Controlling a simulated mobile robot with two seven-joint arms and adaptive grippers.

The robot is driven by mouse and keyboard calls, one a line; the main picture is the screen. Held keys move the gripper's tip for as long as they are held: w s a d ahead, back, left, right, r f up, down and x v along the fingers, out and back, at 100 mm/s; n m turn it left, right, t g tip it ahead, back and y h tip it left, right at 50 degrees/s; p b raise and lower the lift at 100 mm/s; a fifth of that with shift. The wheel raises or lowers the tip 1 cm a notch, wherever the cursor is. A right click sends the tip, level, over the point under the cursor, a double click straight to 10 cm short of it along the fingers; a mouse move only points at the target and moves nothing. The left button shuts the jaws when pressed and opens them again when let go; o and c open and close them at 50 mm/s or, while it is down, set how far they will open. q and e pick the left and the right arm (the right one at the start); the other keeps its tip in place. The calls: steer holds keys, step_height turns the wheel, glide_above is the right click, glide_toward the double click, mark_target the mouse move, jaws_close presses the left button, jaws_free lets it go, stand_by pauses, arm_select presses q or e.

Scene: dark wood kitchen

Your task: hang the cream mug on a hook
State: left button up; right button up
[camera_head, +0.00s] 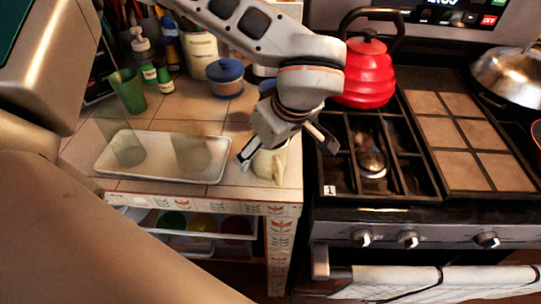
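The cream mug (269,165) stands near the front right corner of the tiled counter, beside the stove. My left gripper (286,152) reaches down from above, with its fingers spread wide. One fingertip is at the mug's left side and the other is out to the right, towards the stove edge. The gripper partly hides the top of the mug, and I cannot tell whether a finger touches it. No hook can be made out in this view. My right gripper is not in view.
A white tray (150,176) with two clear glasses is left of the mug. A red kettle (369,75) sits on the stove (345,208). Coloured bowls (203,223) are on a shelf below.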

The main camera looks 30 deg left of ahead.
arm_select(q)
steer(key=c, duration=1.5)
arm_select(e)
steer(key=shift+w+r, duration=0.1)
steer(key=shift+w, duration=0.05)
arm_select(q)
steer(key=shift+r, duration=0.15)
step_height(320, 180, up, 20)
steer(key=p, duration=0.3)
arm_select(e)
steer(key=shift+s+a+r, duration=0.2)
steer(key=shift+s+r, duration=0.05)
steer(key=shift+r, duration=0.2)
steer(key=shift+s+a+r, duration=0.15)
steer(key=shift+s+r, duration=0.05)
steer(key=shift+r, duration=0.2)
